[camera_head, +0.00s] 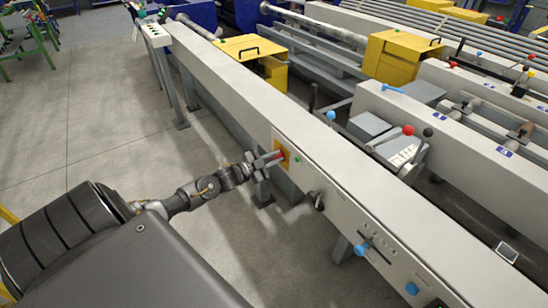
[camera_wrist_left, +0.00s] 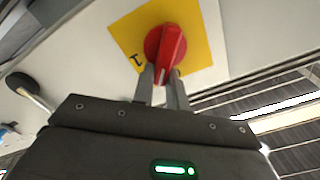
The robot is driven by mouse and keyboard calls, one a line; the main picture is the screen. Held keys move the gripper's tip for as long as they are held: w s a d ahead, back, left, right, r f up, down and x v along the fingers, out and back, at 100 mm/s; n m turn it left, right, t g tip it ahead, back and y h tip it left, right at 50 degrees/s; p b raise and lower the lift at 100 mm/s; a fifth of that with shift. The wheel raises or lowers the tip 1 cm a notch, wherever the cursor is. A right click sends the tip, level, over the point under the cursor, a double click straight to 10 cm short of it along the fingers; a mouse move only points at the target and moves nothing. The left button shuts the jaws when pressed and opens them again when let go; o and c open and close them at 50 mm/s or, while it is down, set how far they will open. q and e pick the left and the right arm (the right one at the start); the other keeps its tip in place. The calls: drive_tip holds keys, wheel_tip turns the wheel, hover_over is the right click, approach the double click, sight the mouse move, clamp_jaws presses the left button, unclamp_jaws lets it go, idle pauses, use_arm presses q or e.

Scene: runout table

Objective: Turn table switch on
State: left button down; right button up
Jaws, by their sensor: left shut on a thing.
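The table switch is a red rotary knob (camera_wrist_left: 166,45) on a yellow plate (camera_wrist_left: 203,35) with a dark mark at its lower left. In the head view the red knob (camera_head: 281,155) sits on the side panel of the long pale table (camera_head: 235,88). My left gripper (camera_head: 262,163) reaches it from the left. In the left wrist view the two fingers of my left gripper (camera_wrist_left: 164,82) are shut on the knob's red handle, which stands close to upright in that picture, slightly tilted. My right gripper is not in view.
A small green button (camera_head: 298,159) and a black-knobbed lever (camera_head: 318,200) sit right of the switch. Blue knobs (camera_head: 361,249) are further along the panel. Yellow boxes (camera_head: 251,48) stand behind. The floor at left (camera_head: 95,125) is clear.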

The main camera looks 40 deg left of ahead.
use_arm(q)
drive_tip(key=m, duration=0.2)
drive_tip(key=f+m+b, duration=0.1)
drive_tip(key=m, duration=0.2)
drive_tip(key=d+f+m+b, duration=0.1)
drive_tip(key=m, duration=0.2)
drive_tip(key=shift+s, duration=0.2)
drive_tip(key=shift+f+m, duration=0.2)
drive_tip(key=shift+m, duration=0.9)
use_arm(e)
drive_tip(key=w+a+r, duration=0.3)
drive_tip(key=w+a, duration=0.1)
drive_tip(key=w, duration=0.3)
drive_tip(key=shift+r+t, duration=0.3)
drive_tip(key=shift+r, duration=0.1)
use_arm(q)
drive_tip(key=c, duration=1.4)
unclamp_jaws()
drive_tip(key=shift+r, duration=0.1)
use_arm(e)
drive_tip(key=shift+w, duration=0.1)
use_arm(q)
drive_tip(key=v, duration=1.1)
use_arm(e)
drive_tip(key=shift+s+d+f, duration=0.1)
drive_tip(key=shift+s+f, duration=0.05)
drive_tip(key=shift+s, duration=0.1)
